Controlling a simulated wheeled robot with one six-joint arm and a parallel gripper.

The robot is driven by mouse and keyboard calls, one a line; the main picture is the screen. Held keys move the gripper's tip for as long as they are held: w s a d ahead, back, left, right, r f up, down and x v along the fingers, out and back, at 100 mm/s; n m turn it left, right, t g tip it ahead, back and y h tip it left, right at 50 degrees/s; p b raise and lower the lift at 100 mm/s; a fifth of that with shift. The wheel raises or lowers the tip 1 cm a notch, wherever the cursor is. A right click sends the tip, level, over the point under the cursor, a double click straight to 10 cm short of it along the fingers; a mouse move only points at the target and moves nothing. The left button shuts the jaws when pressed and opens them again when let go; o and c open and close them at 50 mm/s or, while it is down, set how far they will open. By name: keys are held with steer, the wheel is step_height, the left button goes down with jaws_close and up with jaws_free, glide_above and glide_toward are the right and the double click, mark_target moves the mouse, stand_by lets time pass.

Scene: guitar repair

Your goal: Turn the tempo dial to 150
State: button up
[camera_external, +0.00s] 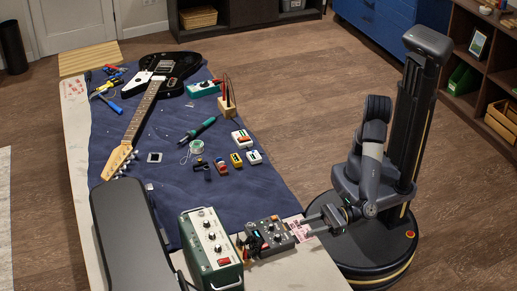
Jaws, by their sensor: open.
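A dark grey box with knobs (268,236) lies at the near right end of the table. It may carry the tempo dial, but its markings and dial reading are too small to tell. A green and white unit with several dials (211,247) stands just to its left. My gripper (306,227) is open, low over the table's right edge, with its fingers pointing left at the right side of the dark box. I cannot tell whether the fingers touch the box or a knob. A pink printed paper (296,230) lies partly hidden under the fingers.
A black case (130,235) lies at the table's near left. A blue cloth (165,195) bears a black guitar (165,72), a soldering iron (200,128), a solder spool (196,147) and several small pedals (241,139). Bare table (305,270) shows at the near right corner.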

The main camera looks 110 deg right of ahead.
mark_target(280, 235)
steer(key=w, duration=1)
steer(key=shift+d+b, duration=0.25)
steer(key=shift+b, duration=0.1)
steer(key=shift+c, duration=0.4)
jaws_close()
